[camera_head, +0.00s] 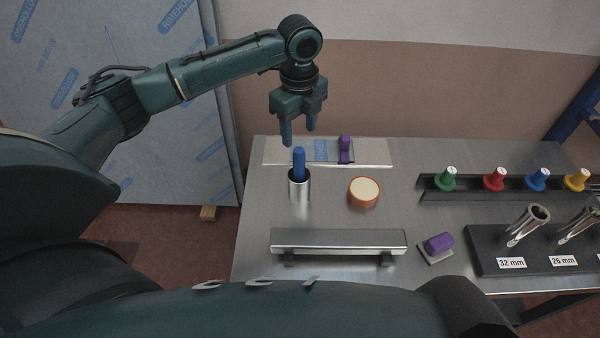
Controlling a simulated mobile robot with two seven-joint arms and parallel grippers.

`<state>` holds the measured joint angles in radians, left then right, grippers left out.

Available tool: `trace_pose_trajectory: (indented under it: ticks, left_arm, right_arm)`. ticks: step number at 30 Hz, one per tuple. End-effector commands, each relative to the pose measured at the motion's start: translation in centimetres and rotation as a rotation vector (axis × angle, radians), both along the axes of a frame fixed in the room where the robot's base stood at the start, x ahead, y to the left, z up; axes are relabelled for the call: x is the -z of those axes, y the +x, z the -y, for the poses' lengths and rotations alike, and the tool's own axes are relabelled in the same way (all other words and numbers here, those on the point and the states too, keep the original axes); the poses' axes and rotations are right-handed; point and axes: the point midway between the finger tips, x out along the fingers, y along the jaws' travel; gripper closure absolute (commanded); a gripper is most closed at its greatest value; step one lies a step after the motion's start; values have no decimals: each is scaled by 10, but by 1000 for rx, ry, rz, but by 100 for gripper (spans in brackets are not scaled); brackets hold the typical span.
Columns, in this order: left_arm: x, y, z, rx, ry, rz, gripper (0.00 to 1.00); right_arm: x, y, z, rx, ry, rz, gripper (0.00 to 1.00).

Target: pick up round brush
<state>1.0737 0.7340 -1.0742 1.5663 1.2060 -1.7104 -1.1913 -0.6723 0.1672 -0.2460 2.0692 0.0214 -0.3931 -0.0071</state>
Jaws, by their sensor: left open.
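A blue handle (299,163) stands upright in a small metal cup (300,190) at the left of the steel table (330,210). It looks like the round brush, but its lower end is hidden in the cup. My left gripper (298,131) hangs fingers down above the blue handle, open and empty. The fingertips appear close over the handle's top and apart from it. My right gripper is not in view.
A purple-handled tool (344,149) lies on a flat sheet behind the cup. A round orange-rimmed tub (364,191) stands to its right, with a steel bar (338,241) in front. A purple block (439,243), coloured knobs (494,179) and a black labelled holder (487,240) occupy the right.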

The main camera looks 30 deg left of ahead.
Motion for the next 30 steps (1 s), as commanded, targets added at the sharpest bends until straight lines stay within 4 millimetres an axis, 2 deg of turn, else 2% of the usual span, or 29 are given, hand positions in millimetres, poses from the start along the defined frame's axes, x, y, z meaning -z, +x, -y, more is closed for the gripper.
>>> trace_pose_trajectory:
  ticks: [3,11,19,28,30]
  left_arm:
    - [21,0,0,0,1,-2,48]
    - [41,0,0,0,0,1,48]
    - [79,-1,0,0,0,0,48]
    - [87,-1,0,0,0,3,48]
    - [86,-1,0,0,0,3,52]
  right_arm:
    - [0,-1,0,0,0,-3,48]
    - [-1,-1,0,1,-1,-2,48]
    - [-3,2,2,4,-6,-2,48]
    - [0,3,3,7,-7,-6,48]
    - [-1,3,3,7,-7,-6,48]
